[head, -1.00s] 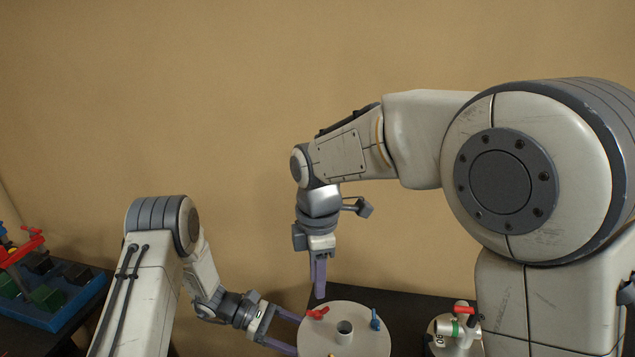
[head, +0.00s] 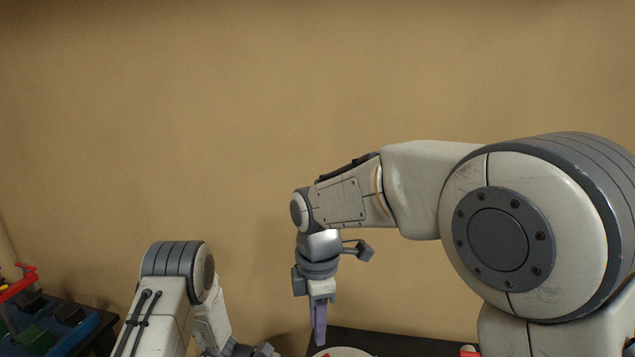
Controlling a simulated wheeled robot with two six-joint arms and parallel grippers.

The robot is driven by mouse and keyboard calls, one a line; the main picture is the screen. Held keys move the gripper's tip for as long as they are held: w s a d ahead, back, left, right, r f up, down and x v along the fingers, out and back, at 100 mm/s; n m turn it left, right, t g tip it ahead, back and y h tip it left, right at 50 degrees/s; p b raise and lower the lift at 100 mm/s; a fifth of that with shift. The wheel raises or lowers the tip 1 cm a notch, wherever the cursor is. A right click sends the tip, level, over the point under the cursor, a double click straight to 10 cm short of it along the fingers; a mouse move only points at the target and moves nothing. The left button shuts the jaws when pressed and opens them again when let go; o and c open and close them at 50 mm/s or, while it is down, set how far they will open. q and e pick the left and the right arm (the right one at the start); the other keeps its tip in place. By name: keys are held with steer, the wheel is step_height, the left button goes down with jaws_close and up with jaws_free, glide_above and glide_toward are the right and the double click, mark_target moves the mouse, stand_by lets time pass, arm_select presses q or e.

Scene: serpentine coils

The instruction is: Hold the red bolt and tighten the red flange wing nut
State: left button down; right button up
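My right gripper (head: 319,340) points straight down, with its purple fingers above the left part of a pale round flange (head: 345,352). The fingers overlap in this view, so I cannot tell how far apart they are. Only the flange's top edge shows at the bottom of the picture. The red flange wing nut and the red bolt cannot be made out clearly here; they lie at or below the picture's lower edge. Only the upper part of my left gripper's body shows at the bottom edge, left of the flange; its fingers are cut off.
A dark table (head: 395,342) runs behind the flange. A red handle tip (head: 469,351) shows at the bottom, right of the flange. A blue tray (head: 84,334) with dark and green blocks and a red part (head: 18,285) stands at the far left. A plain tan wall fills the back.

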steer(key=shift+f, duration=3.5)
jaws_close()
